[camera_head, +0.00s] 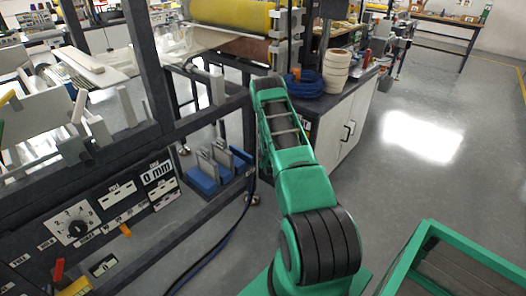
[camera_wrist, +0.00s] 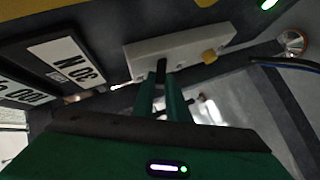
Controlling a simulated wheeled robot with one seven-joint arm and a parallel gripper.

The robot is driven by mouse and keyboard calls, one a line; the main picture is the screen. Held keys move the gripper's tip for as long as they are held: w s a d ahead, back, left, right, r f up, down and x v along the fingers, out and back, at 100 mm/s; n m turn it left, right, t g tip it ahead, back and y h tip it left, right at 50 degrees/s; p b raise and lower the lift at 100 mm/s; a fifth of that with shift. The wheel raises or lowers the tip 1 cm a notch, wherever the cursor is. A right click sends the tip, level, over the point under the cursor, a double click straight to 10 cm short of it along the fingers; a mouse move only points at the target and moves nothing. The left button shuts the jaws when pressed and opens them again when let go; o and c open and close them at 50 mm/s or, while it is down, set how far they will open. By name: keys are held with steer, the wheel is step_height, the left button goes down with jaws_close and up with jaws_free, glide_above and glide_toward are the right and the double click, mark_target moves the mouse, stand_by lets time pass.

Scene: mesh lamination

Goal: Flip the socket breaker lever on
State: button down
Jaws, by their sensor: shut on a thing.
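In the wrist view my gripper (camera_wrist: 163,84) reaches up between its two green fingers to a white block (camera_wrist: 182,46), which looks like the socket housing. The fingertips are shut on a small dark piece (camera_wrist: 161,68) at the lower edge of this block, which appears to be the breaker lever. The fingers cover part of it, so its on or off position cannot be told. In the head view my arm reaches toward the dark frame and cabinet, and my gripper and the lever are hidden.
White label plates (camera_wrist: 66,63) are at left.

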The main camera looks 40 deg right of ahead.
steer(key=shift+s+f, duration=0.15)
steer(key=shift+s, duration=0.05)
stand_by(0.3)
steer(key=c, duration=1.8)
jaws_free()
steer(key=shift+o, duration=0.2)
steer(key=shift+w, duration=0.15)
steer(key=v, duration=1)
steer(key=shift+s+r, duration=0.25)
steer(key=shift+r, duration=0.1)
steer(key=shift+a, duration=0.15)
